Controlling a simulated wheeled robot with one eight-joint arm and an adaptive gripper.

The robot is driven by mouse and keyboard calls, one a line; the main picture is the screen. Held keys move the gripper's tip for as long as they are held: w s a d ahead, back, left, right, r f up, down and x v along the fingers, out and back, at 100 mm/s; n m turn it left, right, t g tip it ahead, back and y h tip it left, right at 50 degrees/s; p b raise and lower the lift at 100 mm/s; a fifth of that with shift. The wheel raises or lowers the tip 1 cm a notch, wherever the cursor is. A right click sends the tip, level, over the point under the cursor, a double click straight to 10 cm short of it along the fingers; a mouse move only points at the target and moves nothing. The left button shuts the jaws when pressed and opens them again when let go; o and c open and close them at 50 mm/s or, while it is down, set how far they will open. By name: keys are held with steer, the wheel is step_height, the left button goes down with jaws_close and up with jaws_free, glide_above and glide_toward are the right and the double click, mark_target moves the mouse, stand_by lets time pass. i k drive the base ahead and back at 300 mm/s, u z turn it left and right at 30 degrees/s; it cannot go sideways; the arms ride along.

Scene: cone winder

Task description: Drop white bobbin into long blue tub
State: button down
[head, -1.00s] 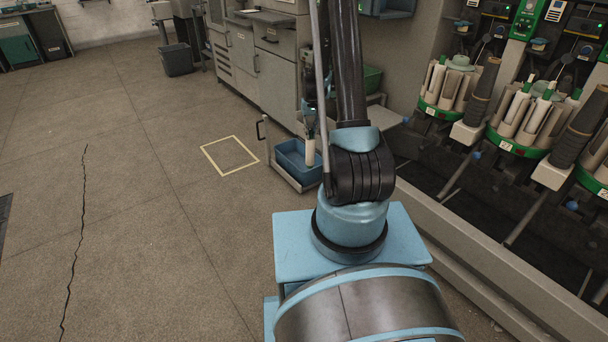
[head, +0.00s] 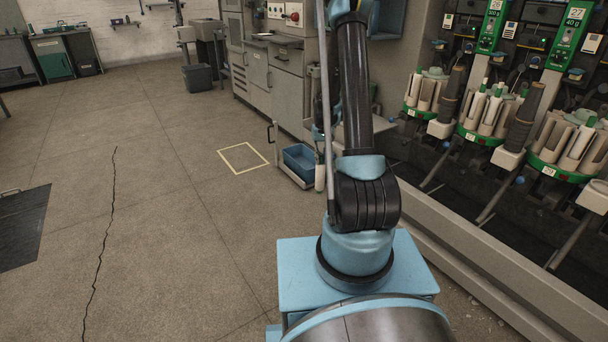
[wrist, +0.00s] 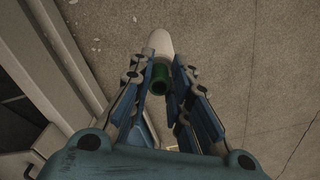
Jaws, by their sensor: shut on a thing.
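The white bobbin (head: 320,178) hangs upright from my gripper (head: 319,140), just right of the long blue tub in the head view. In the wrist view my gripper (wrist: 160,74) is shut on the white bobbin (wrist: 160,43) near its green end. The blue tub (head: 298,162) stands low on a small trolley. The bobbin overlaps the tub's right side in the picture; the gap between them cannot be judged. My arm hides the tub's right end and most of the gripper.
The trolley has an upright handle (head: 272,134) at its left. A yellow floor square (head: 243,158) lies empty beside it. Grey cabinets (head: 275,85) stand behind. The winding machine (head: 490,120) with several bobbin holders runs along the right.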

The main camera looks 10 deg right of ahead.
mark_target(306, 166)
steer(key=u, duration=0.2)
steer(key=k, duration=0.1)
steer(key=u, duration=1.8)
steer(key=i, duration=1.3)
steer(key=z, duration=2.75)
